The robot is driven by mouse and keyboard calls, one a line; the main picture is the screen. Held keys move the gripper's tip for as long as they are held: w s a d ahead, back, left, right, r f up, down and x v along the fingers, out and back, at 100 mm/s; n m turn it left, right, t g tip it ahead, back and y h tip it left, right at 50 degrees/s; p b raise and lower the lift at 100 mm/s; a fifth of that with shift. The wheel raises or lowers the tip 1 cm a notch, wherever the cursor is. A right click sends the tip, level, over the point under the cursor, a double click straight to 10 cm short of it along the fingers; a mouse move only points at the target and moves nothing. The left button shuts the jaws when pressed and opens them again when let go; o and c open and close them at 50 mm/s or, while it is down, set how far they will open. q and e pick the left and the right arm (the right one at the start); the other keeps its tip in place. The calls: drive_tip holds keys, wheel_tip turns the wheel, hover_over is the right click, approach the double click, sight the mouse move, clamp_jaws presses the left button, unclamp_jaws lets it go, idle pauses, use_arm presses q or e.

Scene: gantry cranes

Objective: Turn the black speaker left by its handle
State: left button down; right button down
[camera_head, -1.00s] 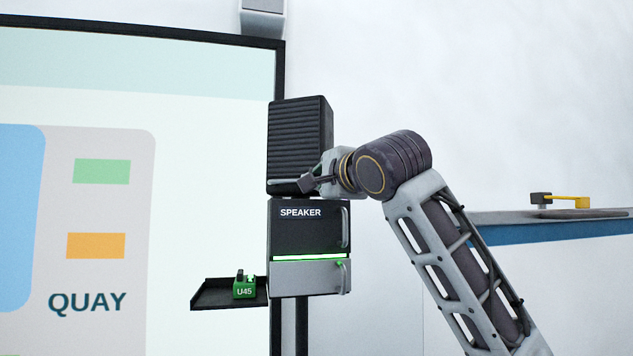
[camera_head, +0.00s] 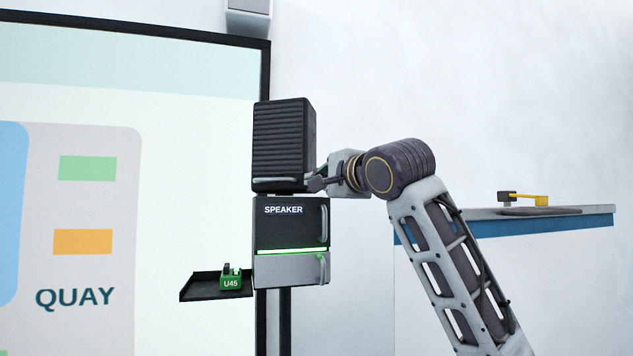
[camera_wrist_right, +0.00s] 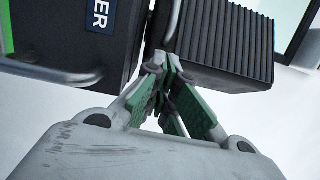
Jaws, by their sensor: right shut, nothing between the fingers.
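The black speaker (camera_head: 280,143) is a ribbed box above a cabinet labelled SPEAKER (camera_head: 285,228). Its ribbed face also shows at upper right in the right wrist view (camera_wrist_right: 228,38). A thin pale handle bar (camera_head: 280,180) runs along the bottom of its front. My right gripper (camera_head: 314,184) is at the speaker's lower right corner, shut and empty. In the right wrist view its green-padded fingers (camera_wrist_right: 168,72) are together near the end of a pale rod, which looks like that bar; contact cannot be told. My left gripper is not in view.
The cabinet has grey handles (camera_head: 323,222) just below my right gripper. A large screen (camera_head: 190,180) stands behind. A blue-edged table (camera_head: 560,222) is at right.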

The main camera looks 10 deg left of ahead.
drive_tip(key=shift+s+d+f, duration=0.15)
drive_tip(key=shift+s+d, duration=0.05)
drive_tip(key=shift+s, duration=0.25)
drive_tip(key=a+b+v, duration=0.1)
drive_tip(key=b+v, duration=0.1)
drive_tip(key=v, duration=0.5)
drive_tip(key=shift+s+d, duration=0.2)
drive_tip(key=shift+s, duration=0.3)
